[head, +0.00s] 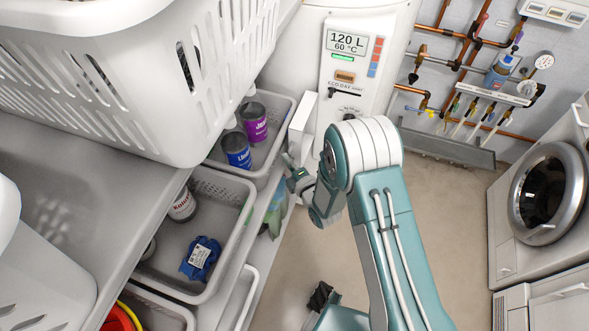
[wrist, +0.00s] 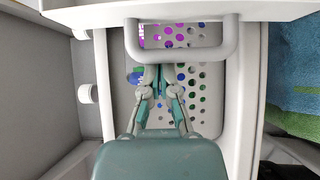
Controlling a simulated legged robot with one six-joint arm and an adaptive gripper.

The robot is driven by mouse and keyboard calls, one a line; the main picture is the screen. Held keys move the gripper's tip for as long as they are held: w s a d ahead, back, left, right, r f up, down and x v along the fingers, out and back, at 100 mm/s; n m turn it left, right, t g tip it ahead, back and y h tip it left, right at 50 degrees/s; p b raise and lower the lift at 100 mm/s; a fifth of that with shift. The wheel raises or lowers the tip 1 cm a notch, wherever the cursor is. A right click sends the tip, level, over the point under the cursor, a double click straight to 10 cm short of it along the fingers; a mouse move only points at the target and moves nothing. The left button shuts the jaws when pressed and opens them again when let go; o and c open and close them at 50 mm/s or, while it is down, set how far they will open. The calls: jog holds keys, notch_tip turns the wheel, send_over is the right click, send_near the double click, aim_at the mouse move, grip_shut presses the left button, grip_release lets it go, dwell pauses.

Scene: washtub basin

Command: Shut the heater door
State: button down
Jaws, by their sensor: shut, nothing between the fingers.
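The heater (head: 360,55) is a white tank with a display at the top middle of the head view. A white panel (head: 303,125), seen nearly edge-on, stands out at its lower left and looks like the heater door, open. My gripper (head: 290,163) is just below this panel, beside the grey bins, partly hidden by my arm. In the wrist view my gripper (wrist: 158,72) is shut and empty. Its fingertips lie under a grey U-shaped handle (wrist: 182,55) in the picture. I cannot tell whether they touch it, or whether the handle belongs to the door.
Grey bins (head: 246,205) with cans and a blue packet line the left shelf, below a large white basket (head: 120,75). A perforated bin wall (wrist: 205,95) lies behind my fingers. A washing machine (head: 545,195) stands at the right. The floor (head: 450,225) between is clear.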

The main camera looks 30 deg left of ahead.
jog(key=shift+w+a, duration=0.25)
jog(key=shift+a, duration=0.25)
jog(key=shift+d, duration=0.1)
